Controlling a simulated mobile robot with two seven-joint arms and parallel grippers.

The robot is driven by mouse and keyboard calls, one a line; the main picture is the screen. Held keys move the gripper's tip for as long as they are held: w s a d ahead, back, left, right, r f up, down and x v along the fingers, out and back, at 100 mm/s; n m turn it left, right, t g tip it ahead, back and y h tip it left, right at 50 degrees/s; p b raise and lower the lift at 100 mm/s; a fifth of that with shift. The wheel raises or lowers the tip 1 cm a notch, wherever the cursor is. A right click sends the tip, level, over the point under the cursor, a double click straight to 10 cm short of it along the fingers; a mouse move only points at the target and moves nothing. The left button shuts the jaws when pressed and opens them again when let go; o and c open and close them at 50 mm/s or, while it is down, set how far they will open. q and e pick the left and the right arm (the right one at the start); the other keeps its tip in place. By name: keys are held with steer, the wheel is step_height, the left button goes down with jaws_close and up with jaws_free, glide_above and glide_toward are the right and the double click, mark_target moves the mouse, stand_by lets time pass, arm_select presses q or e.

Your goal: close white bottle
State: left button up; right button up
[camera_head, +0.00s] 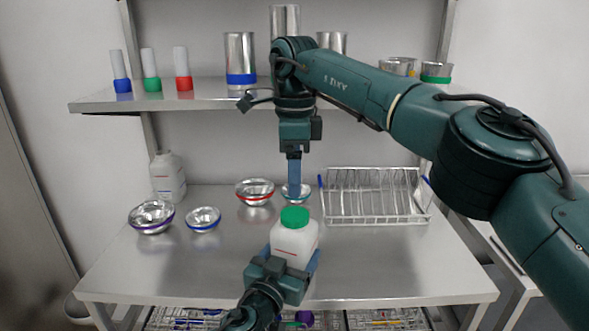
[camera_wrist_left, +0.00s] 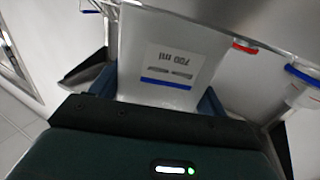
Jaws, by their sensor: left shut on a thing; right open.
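A white bottle (camera_head: 296,243) with a green cap (camera_head: 294,216) on its top stands upright at the front middle of the metal table. My left gripper (camera_head: 292,262) is shut on the bottle from the front. The left wrist view shows the bottle's side (camera_wrist_left: 165,65) between the fingers, with an upside-down "700 ml" label. My right gripper (camera_head: 294,180) is open, pointing down just above and behind the cap; its fingers are seen edge-on and overlap each other. I cannot tell how tightly the cap sits.
Another white bottle (camera_head: 167,178) stands at the back left. Several metal bowls (camera_head: 203,219) lie left and centre, one (camera_head: 296,193) behind the right fingers. A wire rack (camera_head: 375,196) stands at the right. A shelf (camera_head: 205,98) with containers hangs above. The table's front right (camera_head: 400,265) is clear.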

mark_target(294, 214)
step_height(294, 214, down, 8)
steer(key=shift+f, duration=0.1)
stand_by(0.4)
steer(key=shift+c, duration=0.4)
steer(key=c, duration=0.9)
steer(key=m, duration=0.8)
steer(key=shift+c, duration=0.2)
steer(key=o, duration=1.1)
steer(key=shift+r, duration=0.2)
